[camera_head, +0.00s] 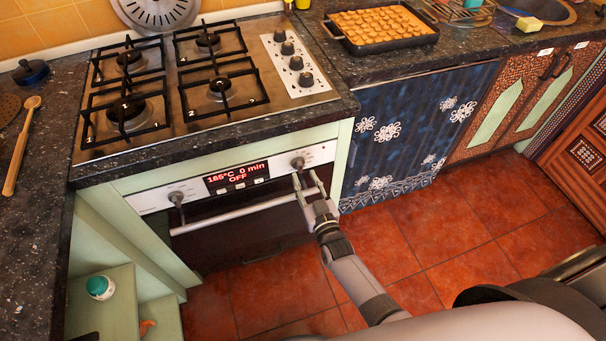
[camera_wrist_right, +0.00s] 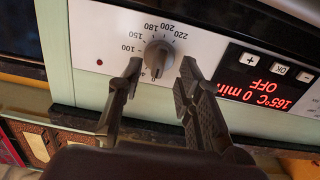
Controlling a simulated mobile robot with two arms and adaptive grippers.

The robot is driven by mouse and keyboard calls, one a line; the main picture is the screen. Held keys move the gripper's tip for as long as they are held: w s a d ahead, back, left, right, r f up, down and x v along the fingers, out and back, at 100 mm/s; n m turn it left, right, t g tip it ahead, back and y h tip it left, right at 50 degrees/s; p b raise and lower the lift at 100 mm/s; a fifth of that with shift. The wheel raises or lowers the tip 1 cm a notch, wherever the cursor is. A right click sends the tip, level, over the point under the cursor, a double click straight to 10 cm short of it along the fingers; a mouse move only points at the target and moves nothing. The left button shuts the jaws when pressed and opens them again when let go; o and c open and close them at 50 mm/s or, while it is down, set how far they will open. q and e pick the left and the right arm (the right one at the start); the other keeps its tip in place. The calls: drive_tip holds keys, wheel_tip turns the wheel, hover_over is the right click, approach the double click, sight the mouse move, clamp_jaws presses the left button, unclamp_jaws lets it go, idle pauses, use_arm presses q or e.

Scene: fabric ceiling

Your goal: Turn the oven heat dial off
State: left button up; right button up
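The oven (camera_head: 240,225) has a white front panel with two knobs and a lit display (camera_head: 237,177) reading "165°C 0 min OFF". The heat dial (camera_head: 298,162) is the right knob, with temperature numbers around it in the right wrist view (camera_wrist_right: 158,55), where the panel appears upside down. My right gripper (camera_head: 307,180) is open just in front of this dial. In the right wrist view its two fingertips (camera_wrist_right: 160,70) lie on either side of the dial, with gaps showing. I cannot tell whether either finger touches it. My left gripper is not in view.
The left knob (camera_head: 176,197) and the oven door handle (camera_head: 240,214) are near the gripper's level. The gas hob (camera_head: 163,137) is above, beside a tray of baked pieces (camera_head: 398,41). The red tiled floor (camera_head: 440,225) in front is mostly clear.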

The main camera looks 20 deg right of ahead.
drive_tip(key=s, duration=0.9)
drive_tip(key=shift+d, duration=0.2)
drive_tip(key=s+f+n+g+y, duration=0.1)
drive_tip(key=s+f+g, duration=0.4)
drive_tip(key=f, duration=0.6)
drive_tip(key=s+f+g, duration=0.3)
drive_tip(key=s+f, duration=0.4)
drive_tip(key=f, duration=0.4)
drive_tip(key=s+d+f+g, duration=0.2)
drive_tip(key=s+f+g, duration=0.1)
drive_tip(key=s, duration=0.5)
drive_tip(key=s+d+f+g+h, duration=0.1)
drive_tip(key=s+d+f+g, duration=0.1)
drive_tip(key=s+f, duration=0.4)
drive_tip(key=s+d+f+g, duration=0.2)
drive_tip(key=s+f+g, duration=0.2)
drive_tip(key=s, duration=0.8)
drive_tip(key=shift+s+f+n+h, duration=0.3)
drive_tip(key=shift+f+n, duration=0.1)
drive_tip(key=shift+f, duration=0.1)
